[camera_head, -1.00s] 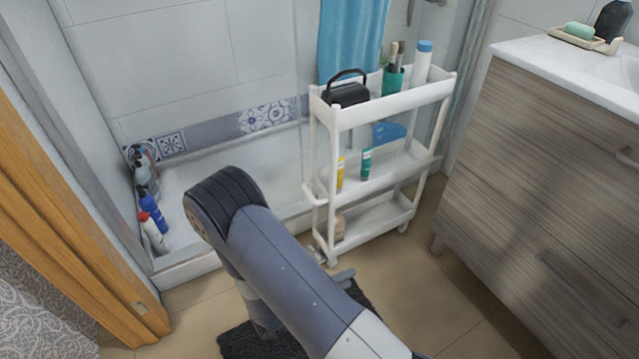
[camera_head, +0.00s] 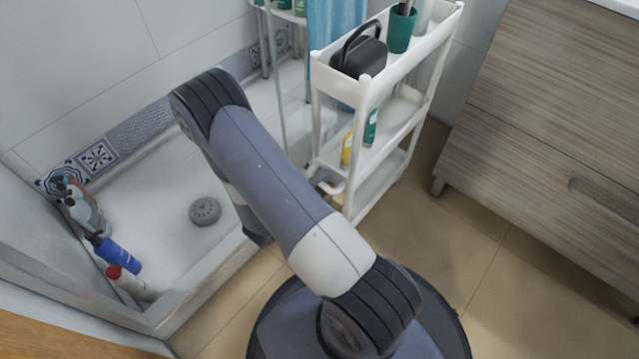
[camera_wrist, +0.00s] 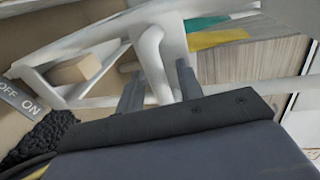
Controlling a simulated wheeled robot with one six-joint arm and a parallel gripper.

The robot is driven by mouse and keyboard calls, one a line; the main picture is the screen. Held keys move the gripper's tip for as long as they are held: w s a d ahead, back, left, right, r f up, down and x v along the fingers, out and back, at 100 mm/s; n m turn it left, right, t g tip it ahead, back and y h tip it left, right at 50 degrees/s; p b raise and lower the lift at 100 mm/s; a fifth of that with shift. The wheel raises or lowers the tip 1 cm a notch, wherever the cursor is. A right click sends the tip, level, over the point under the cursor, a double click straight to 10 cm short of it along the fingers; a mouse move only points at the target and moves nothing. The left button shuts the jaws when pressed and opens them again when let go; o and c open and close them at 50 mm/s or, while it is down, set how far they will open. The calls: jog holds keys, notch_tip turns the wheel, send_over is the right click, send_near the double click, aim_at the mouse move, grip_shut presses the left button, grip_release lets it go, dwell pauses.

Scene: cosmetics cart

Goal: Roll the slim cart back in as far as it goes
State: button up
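The slim white cart (camera_head: 357,118) stands upright on the floor beside the wooden vanity, its near end facing me. A small white handle (camera_head: 331,187) sticks out from that end, partly behind my arm. In the head view my gripper is hidden by my own arm. In the wrist view my gripper (camera_wrist: 158,88) has its two dark fingers apart, with a white curved bar of the cart (camera_wrist: 153,60) showing between them. I cannot tell whether the fingers press on it. A black case and a green cup (camera_head: 401,28) stand on the top tier; yellow and green tubes are lower.
The wooden vanity (camera_head: 550,120) is right of the cart, with bare tile floor (camera_head: 480,240) in front. The shower tray (camera_head: 150,215) lies left, holding several bottles by its near corner. A glass edge and blue towel are behind the cart.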

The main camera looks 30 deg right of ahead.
jog(key=shift+d, duration=0.2)
grip_shut()
dwell(0.3)
jog(key=shift+w, duration=0.1)
